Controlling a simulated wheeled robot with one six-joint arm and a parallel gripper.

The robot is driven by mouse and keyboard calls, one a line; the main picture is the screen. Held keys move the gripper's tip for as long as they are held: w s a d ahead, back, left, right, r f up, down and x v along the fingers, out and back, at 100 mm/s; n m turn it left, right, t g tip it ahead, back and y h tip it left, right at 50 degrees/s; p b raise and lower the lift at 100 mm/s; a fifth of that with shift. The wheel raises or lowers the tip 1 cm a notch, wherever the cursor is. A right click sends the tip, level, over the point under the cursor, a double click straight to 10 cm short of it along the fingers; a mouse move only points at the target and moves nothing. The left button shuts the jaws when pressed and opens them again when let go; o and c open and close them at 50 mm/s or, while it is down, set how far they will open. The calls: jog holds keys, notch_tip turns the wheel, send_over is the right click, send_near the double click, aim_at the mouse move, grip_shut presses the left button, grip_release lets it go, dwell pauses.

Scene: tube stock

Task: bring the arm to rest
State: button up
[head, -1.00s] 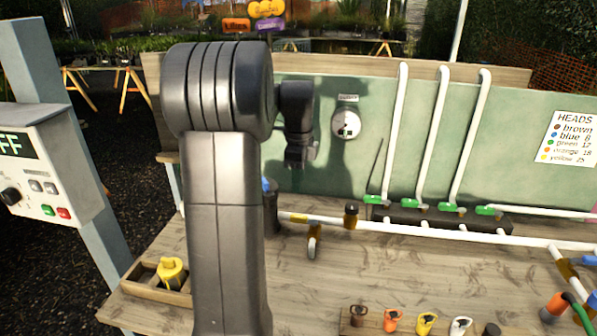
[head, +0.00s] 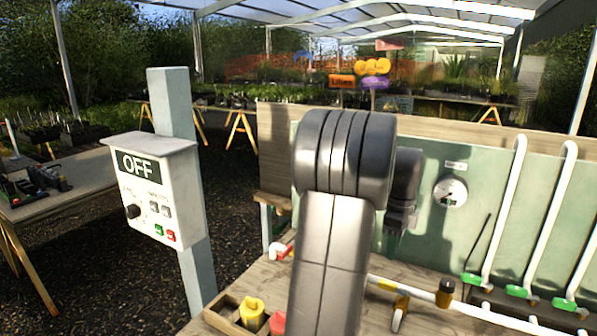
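My arm stands folded upright in the middle of the head view, its grey links covering part of the bench. Its far end, with my gripper (head: 400,221), hangs behind the big grey joint, in front of the green back panel (head: 430,235). It is dark and partly hidden, so I cannot tell whether its fingers are open or shut. I see no object in it. It is above the wooden bench (head: 385,318) and looks clear of the pipes.
A control box (head: 158,190) reading OFF stands on a post at left. A wooden tray (head: 222,318) holds a yellow part (head: 251,311) and a red part (head: 277,323). A gauge (head: 450,191), white pipes (head: 508,205) and green valves (head: 518,292) are at right. A side table (head: 75,190) is far left.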

aim_at(387, 283)
notch_tip(387, 283, down, 11)
jog(key=shift+f+p, duration=0.2)
jog(key=shift+p, duration=0.15)
jog(key=shift+r, duration=0.15)
notch_tip(387, 283, up, 13)
notch_tip(387, 283, down, 14)
jog(key=shift+r, duration=0.25)
jog(key=shift+s+a+r+n, duration=0.1)
jog(key=shift+s+n, duration=0.05)
jog(key=shift+n, duration=0.35)
jog(key=shift+s+a+n, duration=0.15)
jog(key=shift+s+n, duration=0.25)
jog(key=shift+n, duration=0.6)
